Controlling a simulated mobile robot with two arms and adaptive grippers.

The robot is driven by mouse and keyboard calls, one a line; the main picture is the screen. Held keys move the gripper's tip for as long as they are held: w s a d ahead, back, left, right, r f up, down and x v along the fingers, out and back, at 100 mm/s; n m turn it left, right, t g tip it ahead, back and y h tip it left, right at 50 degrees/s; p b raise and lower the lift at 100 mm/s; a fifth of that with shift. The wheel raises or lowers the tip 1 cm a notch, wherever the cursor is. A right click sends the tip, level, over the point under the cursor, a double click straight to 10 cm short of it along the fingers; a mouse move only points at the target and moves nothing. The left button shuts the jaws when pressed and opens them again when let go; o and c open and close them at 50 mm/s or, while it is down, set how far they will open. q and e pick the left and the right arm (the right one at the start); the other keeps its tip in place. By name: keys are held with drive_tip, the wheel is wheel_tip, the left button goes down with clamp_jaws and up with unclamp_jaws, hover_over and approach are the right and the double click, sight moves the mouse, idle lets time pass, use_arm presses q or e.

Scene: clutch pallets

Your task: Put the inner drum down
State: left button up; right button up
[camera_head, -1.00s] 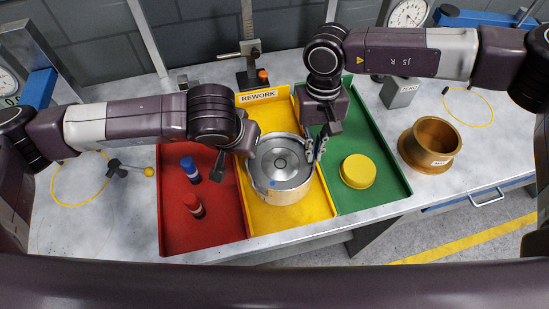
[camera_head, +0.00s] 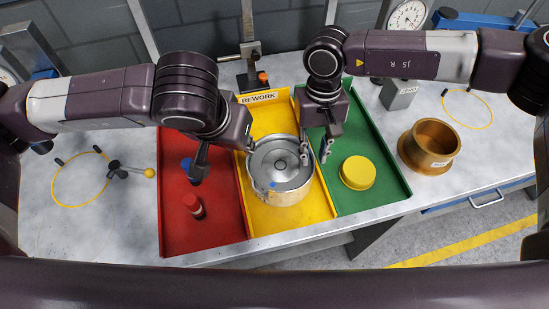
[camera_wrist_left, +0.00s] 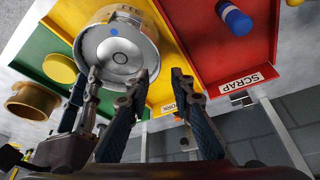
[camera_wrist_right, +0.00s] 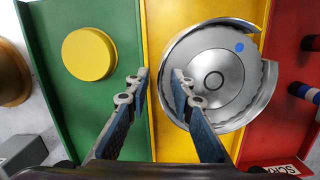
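The inner drum (camera_head: 279,163), a round silver part with a blue dot, sits in the yellow REWORK tray (camera_head: 262,220). It also shows in the left wrist view (camera_wrist_left: 118,50) and the right wrist view (camera_wrist_right: 213,78). My right gripper (camera_head: 316,152) is open at the drum's right edge. One finger overlaps the rim and the other is outside it; I cannot tell if either touches.
The red SCRAP tray (camera_head: 225,220) holds a red-capped cylinder (camera_head: 194,205) and a blue-capped one (camera_head: 187,167), partly hidden. The green tray (camera_head: 385,180) holds a yellow disc (camera_head: 358,171). A bronze ring part (camera_head: 429,147) stands to the right.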

drive_tip(key=shift+w+r, duration=0.1)
drive_tip(key=shift+r, duration=0.15)
use_arm(q)
drive_tip(key=v, duration=0.3)
drive_tip(key=shift+r, duration=0.1)
use_arm(e)
wheel_tip(320, 180, up, 11)
drive_tip(key=w, duration=0.1)
drive_tip(key=shift+w+r, duration=0.15)
drive_tip(key=shift+r, duration=0.05)
